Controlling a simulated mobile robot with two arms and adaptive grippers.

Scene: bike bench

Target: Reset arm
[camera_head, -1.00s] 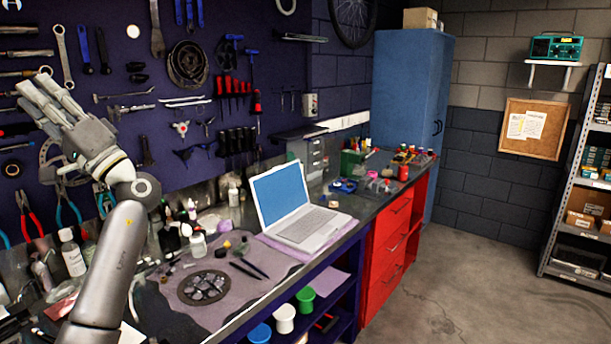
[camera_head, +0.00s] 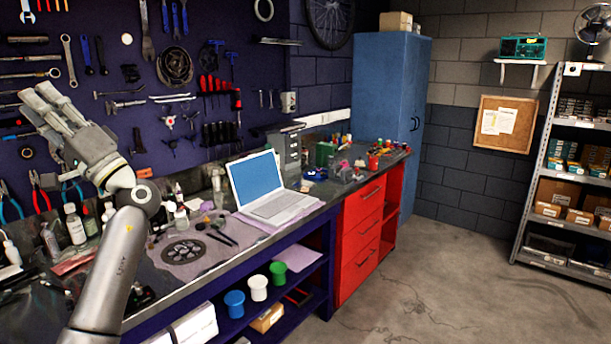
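My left arm rises from the bottom left of the head view. My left gripper (camera_head: 36,108) is raised in front of the tool wall at the upper left, above the workbench. Its grey fingers are stretched out toward the upper left and spread apart, with nothing seen between them. The gripper appears clear of the tools and the bench, though its distance to the wall is hard to judge. My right gripper is not in view.
The workbench (camera_head: 318,212) holds a laptop (camera_head: 254,183), a chainring (camera_head: 184,251) and bottles (camera_head: 74,224). A red drawer unit (camera_head: 361,235) and blue cabinet (camera_head: 388,110) stand beyond. Shelves (camera_head: 567,150) stand at the right. The floor (camera_head: 440,275) between is clear.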

